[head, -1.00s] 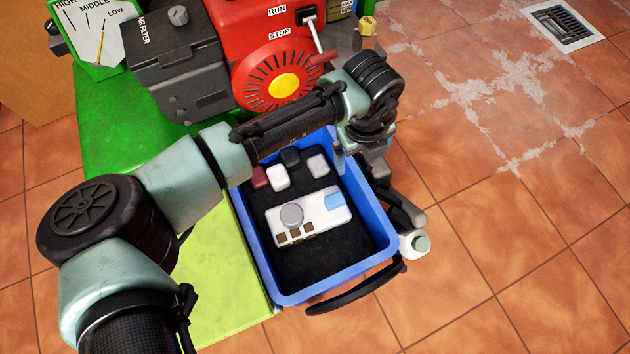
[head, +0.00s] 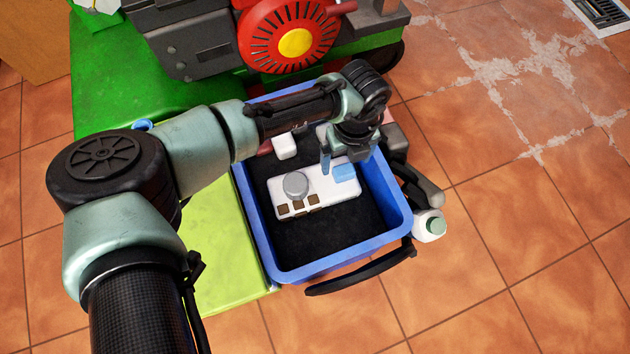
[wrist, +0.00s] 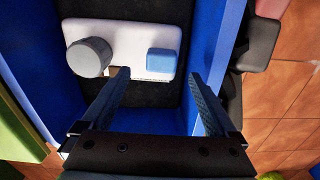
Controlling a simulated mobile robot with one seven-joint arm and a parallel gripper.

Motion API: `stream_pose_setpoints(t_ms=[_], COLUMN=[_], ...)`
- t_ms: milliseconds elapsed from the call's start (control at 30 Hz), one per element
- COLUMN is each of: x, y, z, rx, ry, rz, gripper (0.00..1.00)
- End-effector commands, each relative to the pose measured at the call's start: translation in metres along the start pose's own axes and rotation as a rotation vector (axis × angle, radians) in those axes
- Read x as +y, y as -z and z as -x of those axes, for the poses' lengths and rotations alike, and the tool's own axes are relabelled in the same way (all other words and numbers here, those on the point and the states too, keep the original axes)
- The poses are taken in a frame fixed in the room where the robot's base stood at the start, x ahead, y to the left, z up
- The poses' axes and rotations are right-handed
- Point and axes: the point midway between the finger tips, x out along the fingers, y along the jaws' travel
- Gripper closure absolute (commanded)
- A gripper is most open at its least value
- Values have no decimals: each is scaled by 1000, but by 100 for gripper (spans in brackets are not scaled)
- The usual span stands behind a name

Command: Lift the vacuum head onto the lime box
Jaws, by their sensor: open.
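A white slab with a grey round knob, a blue block and brown squares, apparently the vacuum head (head: 290,208), lies flat on the black floor of a blue crate. It also shows at the top of the wrist view (wrist: 125,40). My gripper (head: 345,163) is open and empty, over the crate beside the slab's blue end. In the wrist view my gripper (wrist: 159,76) has its two fingers apart, with the blue block beyond and between their tips. I see no contact. The lime box (head: 222,272) is the flat lime-green surface left of the crate; its top is bare.
The blue crate (head: 335,265) has raised walls around the slab. A white block (head: 285,146) lies farther back inside, partly near my arm. A red and grey engine (head: 292,42) stands behind. A white bottle (head: 428,226) and dark parts are right of the crate.

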Motion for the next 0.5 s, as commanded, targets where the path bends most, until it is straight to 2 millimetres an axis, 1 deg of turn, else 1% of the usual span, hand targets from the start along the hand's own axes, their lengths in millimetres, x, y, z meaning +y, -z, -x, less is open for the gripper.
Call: stream_pose_setpoints(t_ms=[33,233,333,500], x=[0,-2,-2,-2], y=[-1,-3,-3,-3], z=[-12,-38,-42,-41], rx=[-1,0,0,0], ry=[-2,-2,0,0], rz=[-1,0,0,1], gripper=[6,6,6,6])
